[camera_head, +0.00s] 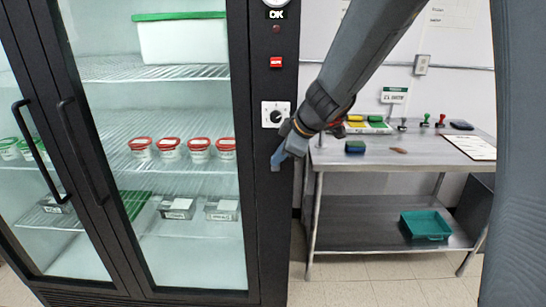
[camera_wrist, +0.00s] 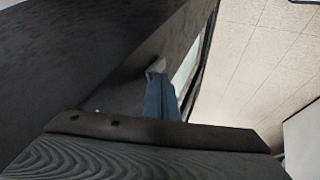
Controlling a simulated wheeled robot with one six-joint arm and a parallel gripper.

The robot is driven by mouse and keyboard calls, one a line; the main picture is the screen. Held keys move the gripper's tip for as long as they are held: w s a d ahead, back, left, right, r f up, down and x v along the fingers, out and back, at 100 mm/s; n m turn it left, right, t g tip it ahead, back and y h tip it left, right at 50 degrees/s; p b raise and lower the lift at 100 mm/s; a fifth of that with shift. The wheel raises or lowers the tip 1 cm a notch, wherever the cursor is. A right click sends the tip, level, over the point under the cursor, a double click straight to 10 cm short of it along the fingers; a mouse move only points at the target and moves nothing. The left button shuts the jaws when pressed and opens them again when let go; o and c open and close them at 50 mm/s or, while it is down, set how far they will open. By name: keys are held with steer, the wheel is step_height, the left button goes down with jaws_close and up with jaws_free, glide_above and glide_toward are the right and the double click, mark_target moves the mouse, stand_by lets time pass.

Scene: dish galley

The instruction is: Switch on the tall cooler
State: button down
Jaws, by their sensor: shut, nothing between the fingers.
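The tall cooler (camera_head: 265,220) fills the left of the head view, with glass doors shut and a black control strip on its right. The strip carries an OK label (camera_head: 276,14), a small dark red lamp (camera_head: 276,29), a red labelled piece (camera_head: 276,62) and a black knob on a white plate (camera_head: 269,108). My gripper (camera_head: 278,158) is shut and empty, its blue fingertips at the strip, below the knob. In the wrist view the blue fingers (camera_wrist: 160,98) point at a small pale piece (camera_wrist: 156,67) on a dark surface. I cannot tell whether they touch it.
A steel table (camera_head: 400,150) stands right of the cooler, holding stamps, a clipboard (camera_head: 472,146) and a blue-green block (camera_head: 355,147). A teal tray (camera_head: 426,225) is on its lower shelf. Black door handles (camera_head: 88,150) stick out from the cooler. Tiled floor lies in front.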

steer(key=shift+d, duration=0.15)
steer(key=shift+r, duration=0.75)
steer(key=shift+s, duration=0.1)
steer(key=s+a+b+v, duration=0.1)
steer(key=b+v, duration=0.2)
steer(key=v, duration=0.9)
steer(key=shift+w+f, duration=0.1)
steer(key=shift+f, duration=0.05)
